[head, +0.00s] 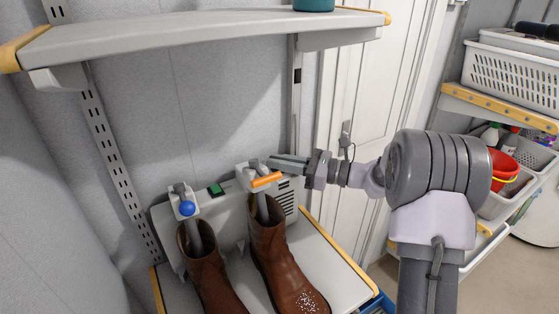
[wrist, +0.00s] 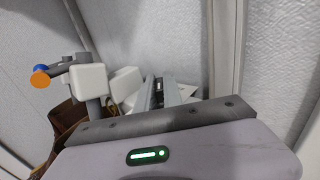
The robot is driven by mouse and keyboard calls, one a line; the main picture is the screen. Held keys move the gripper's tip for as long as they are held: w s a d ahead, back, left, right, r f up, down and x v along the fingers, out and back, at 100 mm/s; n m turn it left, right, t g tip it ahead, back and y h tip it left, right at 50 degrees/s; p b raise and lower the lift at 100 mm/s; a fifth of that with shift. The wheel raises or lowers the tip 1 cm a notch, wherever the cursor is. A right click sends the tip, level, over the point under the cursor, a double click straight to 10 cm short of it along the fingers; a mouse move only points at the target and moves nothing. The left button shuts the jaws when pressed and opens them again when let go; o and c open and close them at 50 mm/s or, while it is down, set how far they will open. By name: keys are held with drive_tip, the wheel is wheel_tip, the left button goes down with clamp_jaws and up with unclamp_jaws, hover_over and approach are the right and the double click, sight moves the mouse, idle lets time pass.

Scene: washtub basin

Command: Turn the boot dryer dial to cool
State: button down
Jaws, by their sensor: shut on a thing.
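The boot dryer (head: 228,204) is a pale grey unit against the wall, with a green display (head: 216,189) on its top. A blue knob (head: 187,208) is on its left post and an orange piece (head: 267,179) on its right post. My gripper (head: 274,162) reaches in from the right, at the dryer's upper right behind the orange piece. In the wrist view its fingers (wrist: 160,92) are shut on a small part, apparently the dial, mostly hidden between them. The dial's setting cannot be read.
Two brown boots, left (head: 208,270) and right (head: 277,257), stand over the dryer's posts on a yellow-edged shelf (head: 338,262). A higher shelf (head: 190,32) spans above. A white door (head: 350,90) is behind my arm. Baskets (head: 510,70) and a red bucket (head: 503,165) are at right.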

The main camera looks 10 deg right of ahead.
drive_tip(key=shift+r+n+g, duration=0.1)
drive_tip(key=shift+n+g, duration=0.2)
drive_tip(key=c, duration=1.5)
unclamp_jaws()
drive_tip(key=shift+a, duration=0.1)
drive_tip(key=p+v, duration=0.4)
drive_tip(key=v, duration=1.3)
drive_tip(key=shift+d, duration=0.25)
